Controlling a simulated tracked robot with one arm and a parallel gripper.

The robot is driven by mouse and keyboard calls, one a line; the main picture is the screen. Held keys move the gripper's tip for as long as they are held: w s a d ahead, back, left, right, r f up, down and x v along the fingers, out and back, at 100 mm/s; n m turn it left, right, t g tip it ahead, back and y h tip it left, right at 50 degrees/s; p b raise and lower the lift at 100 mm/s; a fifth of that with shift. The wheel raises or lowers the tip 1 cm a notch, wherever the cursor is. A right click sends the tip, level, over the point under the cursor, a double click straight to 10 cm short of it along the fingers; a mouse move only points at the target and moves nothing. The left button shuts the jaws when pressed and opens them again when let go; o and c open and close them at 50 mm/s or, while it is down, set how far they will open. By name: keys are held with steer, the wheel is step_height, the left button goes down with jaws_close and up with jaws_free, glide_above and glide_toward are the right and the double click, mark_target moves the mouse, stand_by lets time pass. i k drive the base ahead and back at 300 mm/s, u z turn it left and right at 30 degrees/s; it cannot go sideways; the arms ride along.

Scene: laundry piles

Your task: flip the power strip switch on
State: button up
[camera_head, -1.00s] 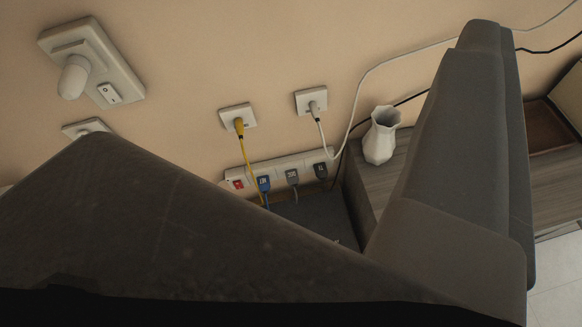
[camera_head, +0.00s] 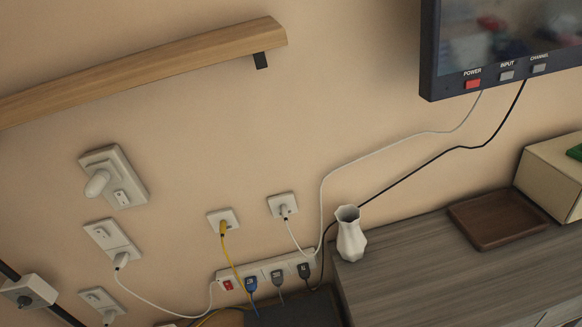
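The white power strip (camera_head: 266,270) is on the wall low in the view, left of the wooden cabinet. Its red switch (camera_head: 228,285) is at the strip's left end; which way it is set is too small to tell. A blue plug (camera_head: 251,284), a grey plug (camera_head: 278,278) and a black plug (camera_head: 304,271) sit in it side by side. My gripper is not in view.
A white vase (camera_head: 350,234) and a brown tray (camera_head: 497,217) stand on the cabinet (camera_head: 430,270). A screen with a red power button (camera_head: 473,84) hangs upper right. Wall sockets and switches (camera_head: 115,178) are left; a wooden shelf (camera_head: 150,70) is above.

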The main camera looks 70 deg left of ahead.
mark_target(228, 285)
steer(key=u, duration=0.1)
steer(key=k, duration=1.1)
steer(key=u, duration=1.3)
